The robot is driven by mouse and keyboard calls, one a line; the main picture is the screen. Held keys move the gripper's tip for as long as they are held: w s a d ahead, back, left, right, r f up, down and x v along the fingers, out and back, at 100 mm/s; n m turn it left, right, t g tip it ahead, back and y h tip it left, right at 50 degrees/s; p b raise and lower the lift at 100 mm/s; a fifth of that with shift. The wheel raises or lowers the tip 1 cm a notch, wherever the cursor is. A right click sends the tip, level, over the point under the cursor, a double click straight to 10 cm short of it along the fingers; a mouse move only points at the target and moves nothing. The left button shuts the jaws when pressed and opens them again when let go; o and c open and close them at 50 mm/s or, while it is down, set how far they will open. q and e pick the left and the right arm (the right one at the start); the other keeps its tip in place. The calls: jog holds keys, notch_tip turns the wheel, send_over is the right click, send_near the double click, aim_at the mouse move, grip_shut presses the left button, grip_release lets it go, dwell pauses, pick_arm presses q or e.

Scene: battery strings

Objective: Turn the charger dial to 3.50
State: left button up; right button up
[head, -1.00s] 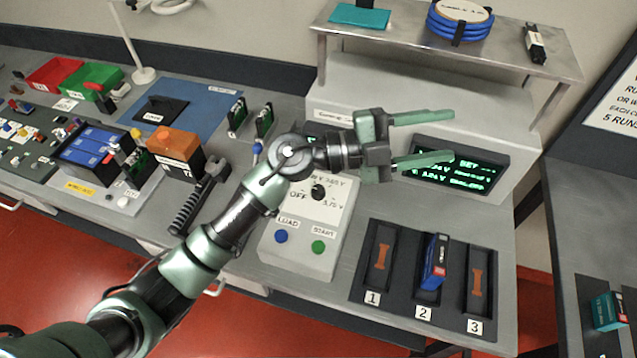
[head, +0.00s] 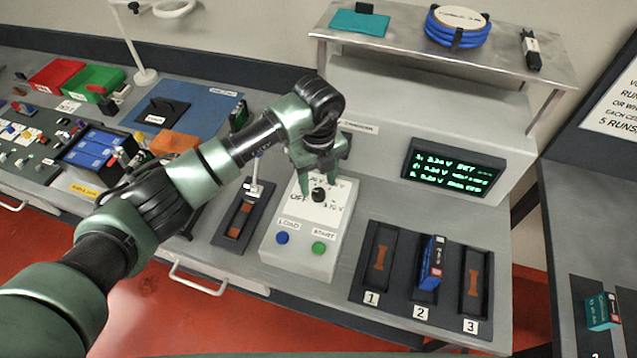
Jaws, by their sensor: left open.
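The charger (head: 270,262) is a pale box with a sloped face in the middle of the bench. Its black dial (head: 319,195) sits on the upper face. OFF is printed left of the dial; the voltage labels around it are partly covered and too small to read surely. A blue LOAD button (head: 282,238) and a green START button (head: 319,248) are below. My left gripper (head: 318,184) points down over the dial, open, one green finger on each side of it. I cannot tell whether the fingers touch the dial. My right gripper is not in view.
A lit green display (head: 453,167) stands behind at right. Right of the charger is a black tray (head: 399,292) with slots 1 to 3; slot 2 holds a blue pack (head: 432,263). A metal shelf (head: 400,42) overhangs the back. An orange block (head: 174,143) stands left.

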aim_at(318, 192)
pick_arm(q)
jog(key=shift+f+p, duration=0.3)
jog(key=shift+f, duration=1.15)
grip_shut()
jog(key=shift+f+m+b, duration=0.1)
jog(key=shift+m+b, duration=0.3)
jog(key=shift+b, duration=0.3)
jog(key=m+b, duration=1.5)
jog(key=b, duration=0.2)
jog(key=shift+w+b, duration=0.1)
jog(key=shift+b, duration=0.2)
jog(key=m+b, duration=0.2)
jog(key=m, duration=0.1)
jog(key=shift+b, duration=0.4)
jog(key=m+b, duration=0.2)
jog(key=m, duration=0.2)
jog(key=shift+r+m, duration=0.2)
jog(key=shift+m, duration=0.3)
